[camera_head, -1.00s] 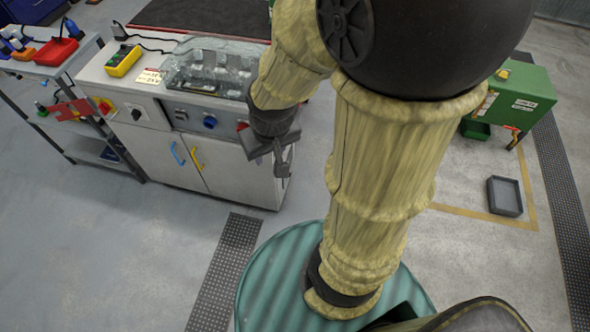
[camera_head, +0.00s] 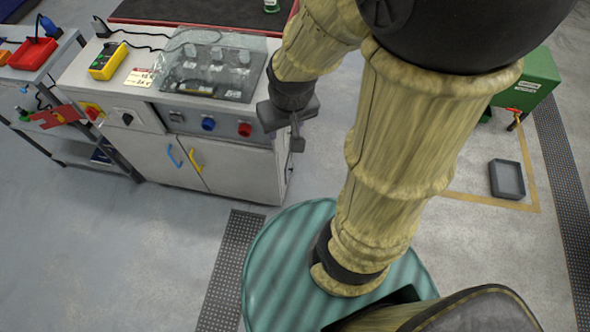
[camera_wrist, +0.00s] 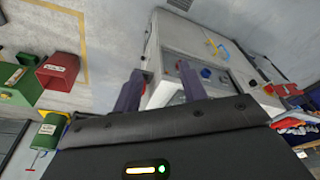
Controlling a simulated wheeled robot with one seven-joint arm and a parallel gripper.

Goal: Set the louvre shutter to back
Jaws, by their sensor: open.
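I cannot make out a part that is clearly the louvre shutter in either view. The white cabinet (camera_head: 225,172) stands left of my arm, with a grey front panel (camera_head: 186,117) bearing a blue knob (camera_head: 208,124) and a red knob (camera_head: 245,129). My gripper (camera_head: 297,138) is just right of the panel's right end, apart from it as far as I can tell. In the wrist view my gripper (camera_wrist: 161,84) is open and empty, its two dark fingers spread, with the cabinet (camera_wrist: 186,36) and its blue knob (camera_wrist: 205,73) beyond them.
A clear cover (camera_head: 215,65) lies over dark gear on the cabinet top, near a yellow box (camera_head: 107,61) with a cable. A black switch (camera_head: 127,118) is at the left.

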